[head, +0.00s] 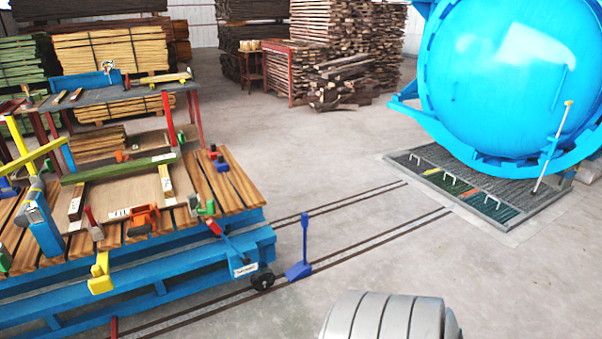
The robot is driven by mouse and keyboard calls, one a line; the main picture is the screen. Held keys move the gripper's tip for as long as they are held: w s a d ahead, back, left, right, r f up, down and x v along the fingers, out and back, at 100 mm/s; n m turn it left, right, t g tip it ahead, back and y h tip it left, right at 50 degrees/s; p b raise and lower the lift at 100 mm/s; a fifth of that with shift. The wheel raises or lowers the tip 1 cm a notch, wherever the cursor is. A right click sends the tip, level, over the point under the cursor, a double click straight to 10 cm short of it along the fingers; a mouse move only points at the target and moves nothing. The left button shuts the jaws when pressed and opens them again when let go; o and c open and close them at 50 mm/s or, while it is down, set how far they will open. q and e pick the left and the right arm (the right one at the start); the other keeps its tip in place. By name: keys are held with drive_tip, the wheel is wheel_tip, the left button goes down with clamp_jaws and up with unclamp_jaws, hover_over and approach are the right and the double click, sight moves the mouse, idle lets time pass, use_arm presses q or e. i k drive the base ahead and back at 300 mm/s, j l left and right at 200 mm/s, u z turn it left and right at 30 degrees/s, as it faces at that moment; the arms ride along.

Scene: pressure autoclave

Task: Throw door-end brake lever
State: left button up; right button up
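A blue-framed trolley (180,262) with a slatted wooden deck stands at the left on floor rails. At its end toward the blue autoclave door (505,75), a short red lever (213,226) slants up by the deck corner, above a small white label plate (245,269). It looks like the door-end brake lever, but I cannot read the label. A yellow lever-like part (100,275) hangs on the trolley's near side. Neither of my grippers is in view, and nothing visible touches the levers.
A blue chock with an upright handle (303,255) stands on the rail close by the trolley wheel (262,280). Clamps and wood pieces crowd the deck. A floor grating (465,185) lies under the autoclave. Timber stacks (345,40) stand behind. The middle floor is clear.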

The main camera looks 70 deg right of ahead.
sight(246, 258)
drive_tip(key=z, duration=1.6)
